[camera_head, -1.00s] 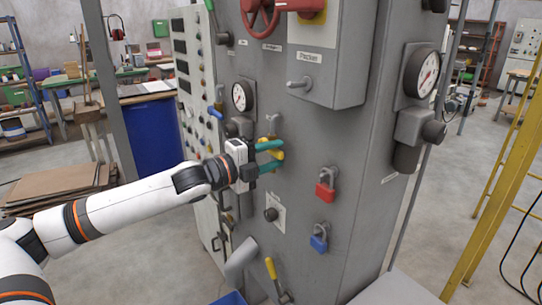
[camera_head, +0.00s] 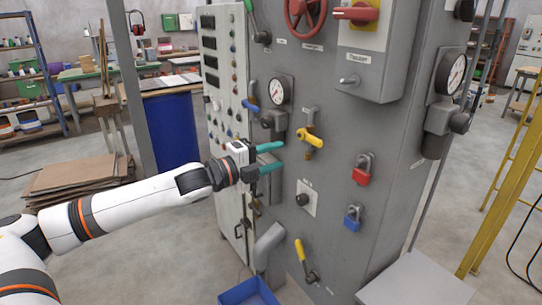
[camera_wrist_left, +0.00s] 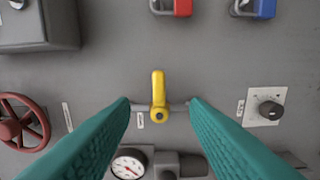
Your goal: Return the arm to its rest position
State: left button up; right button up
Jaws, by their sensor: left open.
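My left arm (camera_head: 130,205) reaches in from the left toward the grey machine panel. Its gripper (camera_head: 281,157) has two teal fingers spread apart with nothing between them. The fingertips are to the left of a yellow valve handle (camera_head: 310,138) and apart from it. In the left wrist view, the open gripper (camera_wrist_left: 160,104) faces the panel, and the yellow handle (camera_wrist_left: 158,90) shows in the gap between the fingers, farther off. My right gripper is not in view.
The panel carries a red padlock (camera_head: 361,170), a blue padlock (camera_head: 353,218), a lower yellow lever (camera_head: 301,250), a gauge (camera_head: 279,91) and a red handwheel (camera_head: 305,15). A blue bin (camera_head: 248,292) stands below. A yellow ladder (camera_head: 505,165) is at right. Floor is clear at lower left.

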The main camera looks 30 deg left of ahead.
pick_arm(q)
jog(key=shift+w, duration=0.15)
jog(key=shift+f, duration=0.1)
